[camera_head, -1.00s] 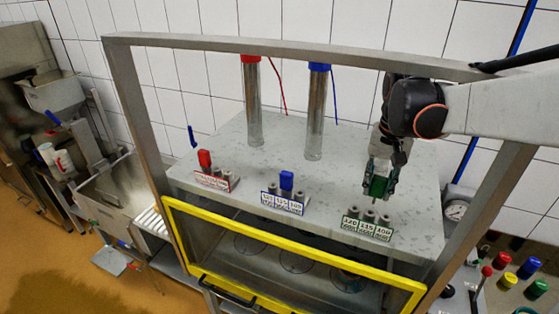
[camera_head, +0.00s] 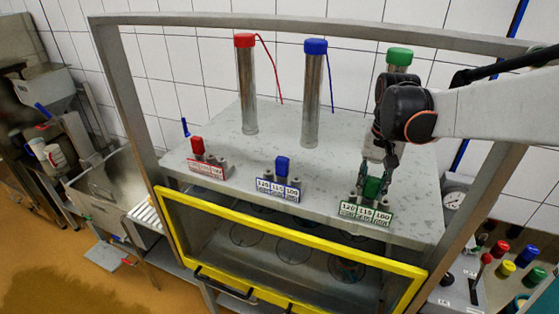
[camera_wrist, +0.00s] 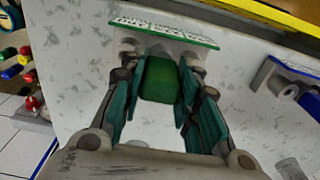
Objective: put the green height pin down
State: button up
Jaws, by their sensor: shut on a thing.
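The green height pin (camera_head: 372,187) is between the fingers of my gripper (camera_head: 373,183), which is shut on it. It shows upright at the row of sockets behind the green-edged label plate (camera_head: 365,214). In the wrist view the green pin head (camera_wrist: 158,80) lies between the two teal finger pads, close to the green-edged holder (camera_wrist: 165,30). The lower end of the pin is hidden, so I cannot tell how deep it sits in a socket.
The red pin (camera_head: 197,145) and blue pin (camera_head: 282,166) stand in their own holders to the left. Red-capped (camera_head: 246,90), blue-capped (camera_head: 313,95) and green-capped (camera_head: 399,58) columns rise behind. A yellow-framed guard (camera_head: 285,236) runs along the front, below the grey top (camera_head: 330,190).

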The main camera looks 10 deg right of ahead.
jog(key=shift+f, duration=0.2)
jog(key=o, duration=1.2)
jog(key=shift+c, duration=0.2)
